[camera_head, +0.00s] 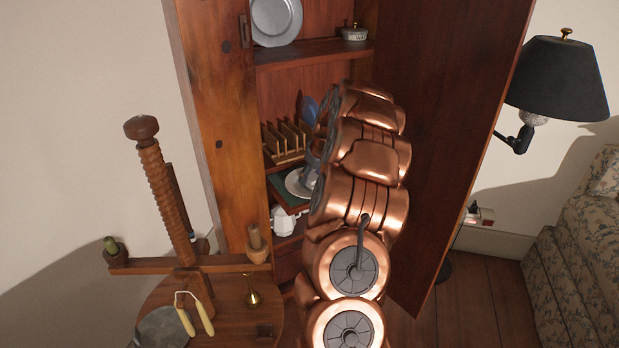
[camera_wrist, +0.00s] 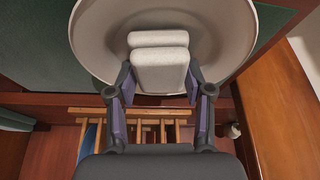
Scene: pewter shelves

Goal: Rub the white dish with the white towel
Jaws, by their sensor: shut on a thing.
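The white dish (camera_head: 296,184) lies on a green-topped surface inside the open cupboard. In the wrist view the dish (camera_wrist: 95,40) is a wide, round, pale shape filling the top. The folded white towel (camera_wrist: 159,72) is between the fingers of my gripper (camera_wrist: 160,86), which is shut on it. The towel overlaps the near inner part of the dish in that view; I cannot tell whether it touches. In the head view my arm hides most of the gripper and the towel, and covers the right side of the dish.
A wooden rack (camera_head: 286,142) stands in the cupboard; it shows below the dish in the wrist view (camera_wrist: 140,118). A white pot (camera_head: 284,220) sits lower down. A pewter plate (camera_head: 277,20) is above. The open door (camera_head: 455,120) bounds the right. A round table (camera_head: 240,320) stands front left.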

